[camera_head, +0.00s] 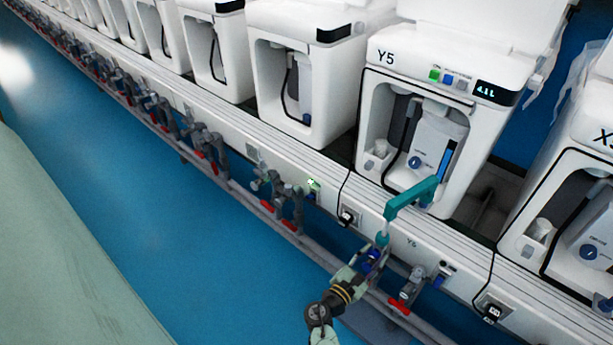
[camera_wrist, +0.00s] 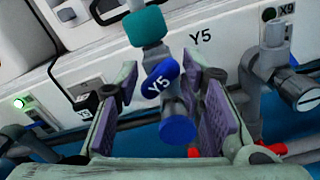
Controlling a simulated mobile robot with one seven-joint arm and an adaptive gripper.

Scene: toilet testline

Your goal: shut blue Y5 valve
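The blue Y5 valve (camera_wrist: 160,79) shows in the wrist view under a teal fitting. Its blue handle carries a white "Y5" label and sits tilted. A round blue cap (camera_wrist: 177,130) is below it, nearer the camera. My gripper (camera_wrist: 160,100) is open, with a purple-padded finger on each side of the valve. I see gaps between the pads and the handle, so nothing looks gripped. In the head view my gripper (camera_head: 372,258) is at the valve below the teal pipe (camera_head: 410,198). The fingers partly hide the valve there.
The white Y5 machine (camera_head: 430,110) stands behind the valve. A grey valve with a red handle (camera_head: 405,290) is close on the right. The grey X9 pipework (camera_wrist: 270,75) is close to the right finger. Blue floor (camera_head: 190,230) is open at left.

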